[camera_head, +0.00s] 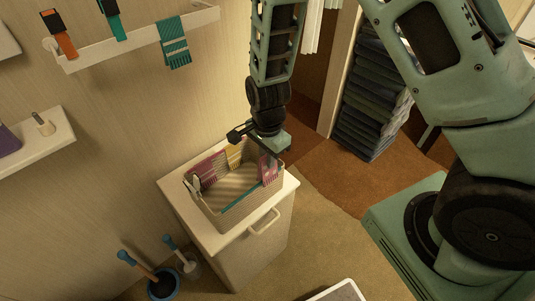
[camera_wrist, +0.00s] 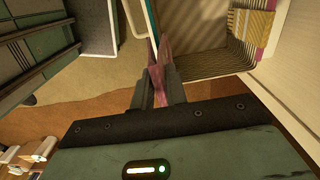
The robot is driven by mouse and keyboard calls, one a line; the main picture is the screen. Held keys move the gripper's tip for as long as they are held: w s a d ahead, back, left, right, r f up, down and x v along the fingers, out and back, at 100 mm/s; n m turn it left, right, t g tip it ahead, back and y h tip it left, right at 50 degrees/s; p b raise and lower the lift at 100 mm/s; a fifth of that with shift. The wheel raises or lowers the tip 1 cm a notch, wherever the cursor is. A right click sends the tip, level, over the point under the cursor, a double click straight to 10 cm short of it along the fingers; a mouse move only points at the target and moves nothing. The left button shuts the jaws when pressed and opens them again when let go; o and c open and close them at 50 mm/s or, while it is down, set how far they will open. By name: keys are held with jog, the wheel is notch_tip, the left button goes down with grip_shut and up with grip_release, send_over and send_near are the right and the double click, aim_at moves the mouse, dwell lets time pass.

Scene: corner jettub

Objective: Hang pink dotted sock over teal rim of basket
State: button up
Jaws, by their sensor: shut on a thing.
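The basket (camera_head: 223,214) is woven and beige and stands on a white cabinet. Its teal rim (camera_head: 240,203) runs along the front side, and a strip of it shows in the wrist view (camera_wrist: 151,16). The pink sock (camera_head: 267,169) hangs at the basket's right end. My gripper (camera_head: 273,154) is above that end, pointing down. In the wrist view my gripper (camera_wrist: 160,70) is shut on the pink sock (camera_wrist: 160,53), close beside the teal rim. I cannot tell whether the sock touches the rim. Its dots are too small to make out.
A magenta striped cloth (camera_head: 208,171) and a yellow one (camera_head: 234,157) hang at the basket's far side. A wall rack (camera_head: 120,43) with hanging items is at upper left. Folded dark towels (camera_head: 372,105) are stacked at right. A brush in a pot (camera_head: 162,285) stands on the floor.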

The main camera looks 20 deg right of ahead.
aim_at(268, 178)
jog(key=shift+f+b, duration=2.8)
jog(key=shift+f, duration=1.85)
jog(key=o, duration=0.8)
jog(key=shift+o, duration=0.2)
notch_tip(268, 178, up, 17)
jog(key=shift+r+p, duration=0.15)
jog(key=shift+p, duration=1)
jog(key=s+a+r+n, duration=0.3)
jog(key=s+r+n, duration=0.2)
jog(key=s+n, duration=0.5)
jog(key=s+a+r+n, duration=0.3)
jog(key=s+r+n, duration=0.2)
jog(key=s+n, duration=0.5)
jog(key=shift+n+y+p, duration=0.3)
jog(key=shift+n+p, duration=0.1)
jog(key=shift+n, duration=0.7)
